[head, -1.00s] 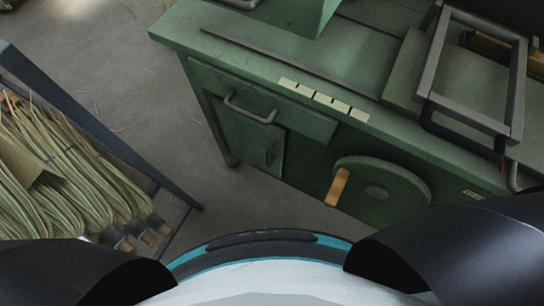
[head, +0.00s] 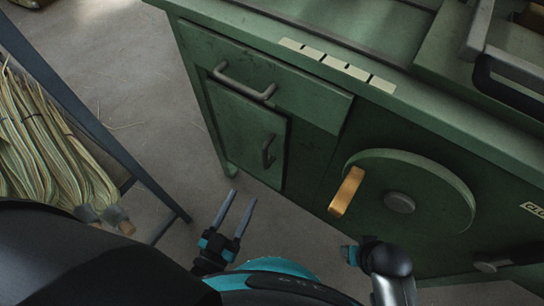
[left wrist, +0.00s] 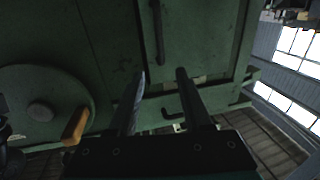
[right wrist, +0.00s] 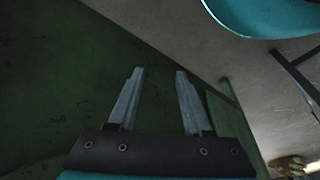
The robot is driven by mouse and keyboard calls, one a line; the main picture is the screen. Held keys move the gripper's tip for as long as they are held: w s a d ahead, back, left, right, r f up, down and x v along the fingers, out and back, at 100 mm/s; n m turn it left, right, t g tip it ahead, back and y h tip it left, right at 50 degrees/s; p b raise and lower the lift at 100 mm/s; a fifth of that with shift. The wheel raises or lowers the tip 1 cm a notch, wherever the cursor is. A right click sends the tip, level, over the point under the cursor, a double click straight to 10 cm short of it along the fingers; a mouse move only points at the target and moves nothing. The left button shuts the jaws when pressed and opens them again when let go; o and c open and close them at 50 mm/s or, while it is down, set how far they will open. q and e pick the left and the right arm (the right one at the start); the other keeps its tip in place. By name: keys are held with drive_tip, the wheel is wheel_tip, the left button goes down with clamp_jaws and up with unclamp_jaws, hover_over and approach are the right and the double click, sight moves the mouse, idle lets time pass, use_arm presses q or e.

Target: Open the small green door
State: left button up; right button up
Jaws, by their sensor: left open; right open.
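The small green door (head: 240,140) is on the left front of the green cabinet, below a drawer (head: 260,75). It looks closed. Its dark vertical handle (head: 268,151) is near its right edge. My left gripper (head: 242,196) is open and empty, in front of and apart from the door. In the left wrist view the door handle (left wrist: 159,32) is beyond the open fingers (left wrist: 161,72), and the drawer handle (left wrist: 172,114) shows between them. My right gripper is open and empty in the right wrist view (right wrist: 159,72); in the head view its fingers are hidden.
A round green wheel (head: 435,185) with an orange handle (head: 346,191) is right of the door. A dark-framed rack (head: 85,115) with straw bundles (head: 45,150) is at the left. Bare floor (head: 150,130) lies between the rack and the cabinet.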

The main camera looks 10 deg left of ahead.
sight(264, 155)
use_arm(q)
drive_tip(key=w+b, duration=0.1)
drive_tip(key=w, duration=0.3)
drive_tip(key=w+d+b, duration=0.1)
drive_tip(key=w, duration=0.4)
drive_tip(key=w+d+b, duration=0.1)
drive_tip(key=w, duration=0.3)
drive_tip(key=shift+w, duration=0.2)
drive_tip(key=shift+w+d, duration=0.1)
drive_tip(key=shift+w, duration=0.6)
use_arm(e)
wheel_tip(264, 155, up, 7)
drive_tip(key=w+t, duration=0.1)
drive_tip(key=w, duration=0.1)
drive_tip(key=shift+a+r, duration=0.2)
use_arm(q)
clamp_jaws()
